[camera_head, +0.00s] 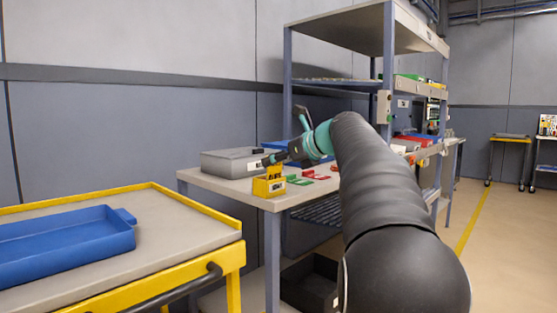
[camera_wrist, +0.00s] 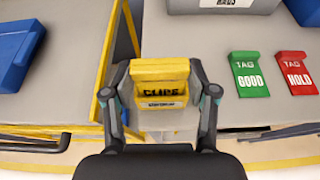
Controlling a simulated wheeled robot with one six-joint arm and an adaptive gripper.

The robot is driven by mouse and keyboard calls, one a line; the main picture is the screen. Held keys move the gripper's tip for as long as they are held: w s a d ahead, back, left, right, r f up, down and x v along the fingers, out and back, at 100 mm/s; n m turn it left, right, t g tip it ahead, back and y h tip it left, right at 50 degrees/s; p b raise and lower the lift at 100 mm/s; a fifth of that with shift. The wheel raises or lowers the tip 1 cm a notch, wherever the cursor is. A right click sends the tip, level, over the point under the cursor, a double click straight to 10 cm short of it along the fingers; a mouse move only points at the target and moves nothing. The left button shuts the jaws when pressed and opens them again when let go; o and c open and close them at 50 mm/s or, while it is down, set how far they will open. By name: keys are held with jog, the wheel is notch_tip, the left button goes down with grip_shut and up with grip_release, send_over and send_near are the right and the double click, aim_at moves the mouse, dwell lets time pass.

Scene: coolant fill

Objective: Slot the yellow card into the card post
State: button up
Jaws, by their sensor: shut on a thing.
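My gripper (camera_wrist: 160,75) is shut on the yellow card (camera_wrist: 160,68), one finger at each side of its thick upper edge. Dark lettering below that edge looks like CLIPS. In the head view, my gripper (camera_head: 270,160) hangs over a yellow box-like holder (camera_head: 268,187) at the near corner of the grey table. The holder has a white label. The card is directly above or partly in it; I cannot tell how deep. No other thing is clearly recognisable as the card post.
A green GOOD tag (camera_wrist: 249,75) and a red HOLD tag (camera_wrist: 296,73) lie to the right on the table. A grey bin (camera_head: 233,161) stands behind. A yellow-edged cart (camera_head: 190,240) with a blue tray (camera_head: 70,245) is at left, a narrow gap away. A shelf rack (camera_head: 288,75) rises behind.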

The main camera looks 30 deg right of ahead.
jog(key=shift+f+b, duration=0.5)
jog(key=shift+f, duration=0.35)
jog(key=o, duration=0.9)
jog(key=shift+o, duration=0.2)
jog(key=v, duration=1.2)
